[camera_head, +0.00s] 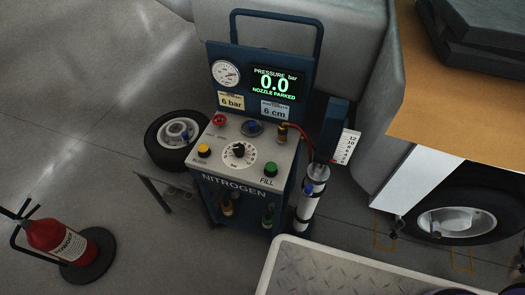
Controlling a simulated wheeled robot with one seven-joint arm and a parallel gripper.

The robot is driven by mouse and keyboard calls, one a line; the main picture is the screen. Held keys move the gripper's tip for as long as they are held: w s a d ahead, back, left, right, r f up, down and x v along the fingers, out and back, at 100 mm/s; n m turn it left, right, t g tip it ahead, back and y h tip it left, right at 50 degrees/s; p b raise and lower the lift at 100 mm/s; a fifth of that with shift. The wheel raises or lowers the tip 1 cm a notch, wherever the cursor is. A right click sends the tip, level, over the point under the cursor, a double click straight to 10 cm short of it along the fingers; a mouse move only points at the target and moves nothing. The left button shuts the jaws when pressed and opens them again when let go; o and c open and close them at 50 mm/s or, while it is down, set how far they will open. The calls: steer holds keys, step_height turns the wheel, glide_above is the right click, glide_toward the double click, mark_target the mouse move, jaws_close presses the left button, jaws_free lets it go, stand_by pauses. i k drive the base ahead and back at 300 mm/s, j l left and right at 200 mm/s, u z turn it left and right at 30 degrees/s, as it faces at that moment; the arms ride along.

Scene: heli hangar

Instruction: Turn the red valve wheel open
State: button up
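A small red round knob or wheel (219,120) sits at the back left of the sloped grey panel (225,151) on a blue nitrogen cart. It is the only red wheel-like part I see on the cart; its turn position is too small to read. The cart's display (275,84) reads pressure 0.0 bar and "nozzle parked". A round gauge (227,73) is beside the display. My gripper is not in view.
A wheel (176,140) lies left of the cart, a fire extinguisher (60,241) front left. A pale-rimmed tread plate (350,274) is in front.

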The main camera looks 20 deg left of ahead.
mark_target(219, 122)
steer(key=j+u, duration=0.3)
steer(key=i+j+u, duration=0.35)
steer(key=u, duration=0.55)
steer(key=i+l, duration=0.05)
